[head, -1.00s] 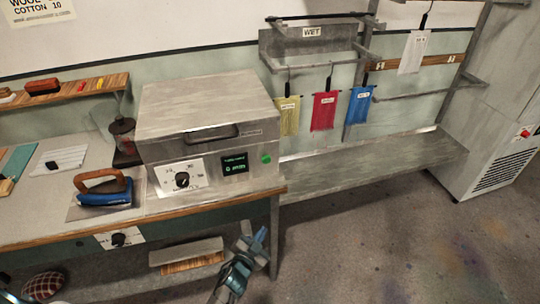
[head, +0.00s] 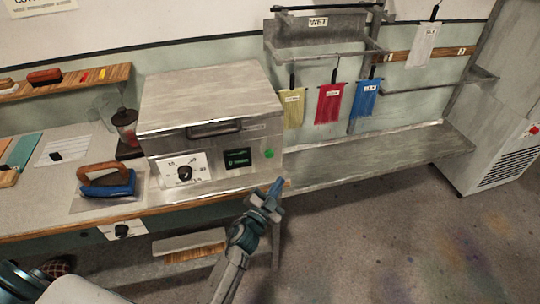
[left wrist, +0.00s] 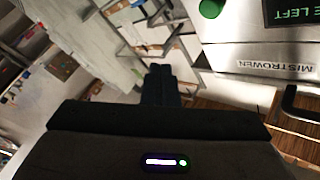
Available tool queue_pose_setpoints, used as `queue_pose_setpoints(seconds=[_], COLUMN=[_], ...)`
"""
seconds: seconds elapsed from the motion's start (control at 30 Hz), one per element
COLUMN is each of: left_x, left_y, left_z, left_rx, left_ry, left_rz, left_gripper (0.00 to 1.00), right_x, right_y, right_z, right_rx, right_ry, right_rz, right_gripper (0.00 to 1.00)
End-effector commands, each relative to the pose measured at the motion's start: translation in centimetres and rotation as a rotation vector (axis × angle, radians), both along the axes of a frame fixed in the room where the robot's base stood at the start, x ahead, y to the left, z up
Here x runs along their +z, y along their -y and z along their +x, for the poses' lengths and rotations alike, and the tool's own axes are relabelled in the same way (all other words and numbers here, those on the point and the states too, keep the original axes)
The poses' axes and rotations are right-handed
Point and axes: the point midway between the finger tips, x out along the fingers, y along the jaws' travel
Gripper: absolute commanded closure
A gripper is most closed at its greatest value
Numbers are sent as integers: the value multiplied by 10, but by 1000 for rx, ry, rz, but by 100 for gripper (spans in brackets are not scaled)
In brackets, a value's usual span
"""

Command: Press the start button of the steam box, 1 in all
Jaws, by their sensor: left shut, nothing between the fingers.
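The steam box (head: 210,100) is a grey metal box with a lid handle, a dial (head: 184,172) and a small dark screen with green text. Its green round start button (head: 269,153) is at the right of its front. In the left wrist view the button (left wrist: 211,8) shows at the top, beside the screen (left wrist: 290,12). My left gripper (head: 276,186) is shut and empty, a little below and in front of the button, apart from it. In the left wrist view its fingers (left wrist: 160,72) point forward, with the button up and to the right of them. My right gripper is not in view.
A blue iron (head: 108,184) stands on the bench left of the box. The bench's wooden front edge (head: 215,203) is close to my left arm. Yellow, red and blue cloths (head: 330,103) hang right of the box above a grey shelf (head: 380,155).

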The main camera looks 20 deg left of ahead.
Motion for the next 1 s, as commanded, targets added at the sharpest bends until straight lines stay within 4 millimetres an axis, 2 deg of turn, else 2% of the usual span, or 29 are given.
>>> queue_pose_setpoints(seconds=[0.43,0.6,1.0], left_x=[-2,-1,0], left_y=[-31,-42,-48], left_z=[46,62,71], left_rx=[0,0,1], left_ry=[2,0,-1], left_rz=[4,1,1], left_gripper=[100,100,100], right_x=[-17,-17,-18], right_y=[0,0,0], right_z=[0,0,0], right_rx=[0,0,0], right_ry=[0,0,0], right_rz=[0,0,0], right_gripper=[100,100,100])
